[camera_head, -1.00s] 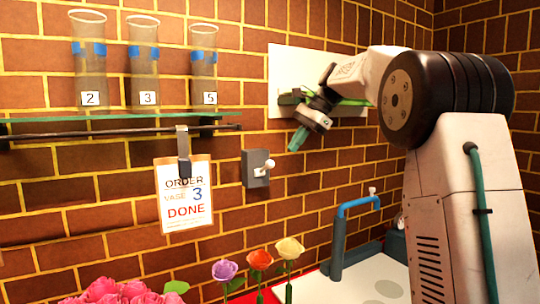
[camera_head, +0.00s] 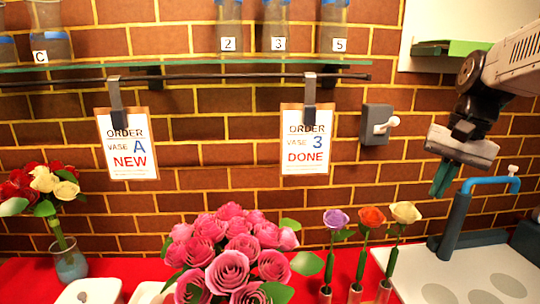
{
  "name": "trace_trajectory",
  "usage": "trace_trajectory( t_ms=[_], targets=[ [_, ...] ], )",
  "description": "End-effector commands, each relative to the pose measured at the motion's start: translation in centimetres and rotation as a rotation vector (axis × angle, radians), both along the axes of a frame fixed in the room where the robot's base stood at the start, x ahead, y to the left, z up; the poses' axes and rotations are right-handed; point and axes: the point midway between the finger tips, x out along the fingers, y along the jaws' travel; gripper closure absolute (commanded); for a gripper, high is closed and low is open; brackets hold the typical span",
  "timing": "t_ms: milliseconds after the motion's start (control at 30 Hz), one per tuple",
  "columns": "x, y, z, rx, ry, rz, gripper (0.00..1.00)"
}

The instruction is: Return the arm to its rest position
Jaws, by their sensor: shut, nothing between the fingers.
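My gripper (camera_head: 445,178) hangs at the right of the picture, pointing down. Its greenish fingers are together with nothing between them. It is in front of the brick wall, just left of the blue-topped tap (camera_head: 487,184), and appears apart from it. My arm comes in from the upper right edge; the rest of it is out of view.
A red counter (camera_head: 112,272) carries a pink rose bouquet (camera_head: 228,268), three single roses (camera_head: 371,217) in holders, a vase with flowers (camera_head: 70,262) and a white panel with round recesses (camera_head: 455,275). Order cards (camera_head: 307,140) and a glass shelf (camera_head: 200,68) are on the wall. A switch (camera_head: 377,125) is beside them.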

Motion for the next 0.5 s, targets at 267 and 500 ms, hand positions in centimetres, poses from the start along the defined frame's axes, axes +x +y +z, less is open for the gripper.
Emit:
trace_trajectory(
  t_ms=[267,500],
  targets=[
    [-13.6,4.2,-5.7,-0.156,-0.037,0.369,1.0],
    [-20.4,5.8,-8.9,-0.221,-0.084,0.501,1.0]
  ],
)
